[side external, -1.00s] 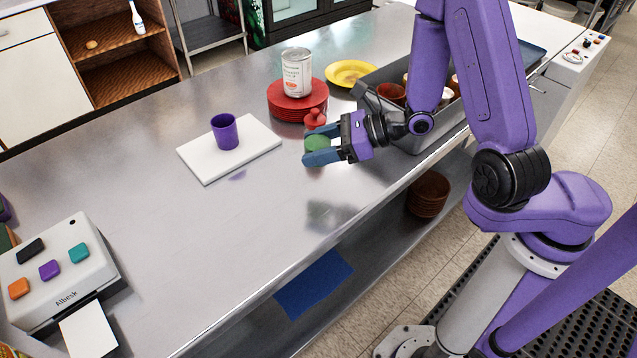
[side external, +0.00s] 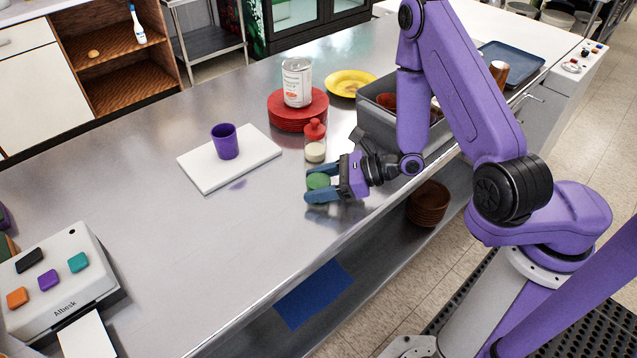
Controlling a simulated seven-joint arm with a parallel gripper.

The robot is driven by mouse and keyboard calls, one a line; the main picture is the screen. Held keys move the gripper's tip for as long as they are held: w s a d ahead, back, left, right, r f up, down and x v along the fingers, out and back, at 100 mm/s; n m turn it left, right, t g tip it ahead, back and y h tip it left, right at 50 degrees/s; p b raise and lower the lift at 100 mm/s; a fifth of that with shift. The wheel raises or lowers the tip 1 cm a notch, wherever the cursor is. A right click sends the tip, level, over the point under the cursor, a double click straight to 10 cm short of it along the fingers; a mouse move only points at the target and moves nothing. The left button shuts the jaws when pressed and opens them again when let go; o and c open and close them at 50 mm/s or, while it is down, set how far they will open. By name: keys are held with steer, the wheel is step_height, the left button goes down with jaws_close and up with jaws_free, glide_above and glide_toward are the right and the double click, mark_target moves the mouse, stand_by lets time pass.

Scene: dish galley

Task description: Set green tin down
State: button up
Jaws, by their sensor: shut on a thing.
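The green tin (side external: 317,181) is a small round thing with its green top showing. My gripper (side external: 318,185) is shut on it, with one blue finger on its far side and one on its near side. It is low over the steel counter (side external: 250,255), near the front edge. The fingers hide the tin's lower part, so I cannot tell whether it touches the counter.
A red-topped shaker (side external: 315,142) stands just behind my gripper. Behind it, a white can (side external: 297,82) stands on stacked red plates (side external: 283,112). A purple cup (side external: 225,141) is on a white board (side external: 205,173). A grey bin (side external: 372,124) stands behind my wrist.

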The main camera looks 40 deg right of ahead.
steer(key=shift+f, duration=0.1)
steer(key=o, duration=1.1)
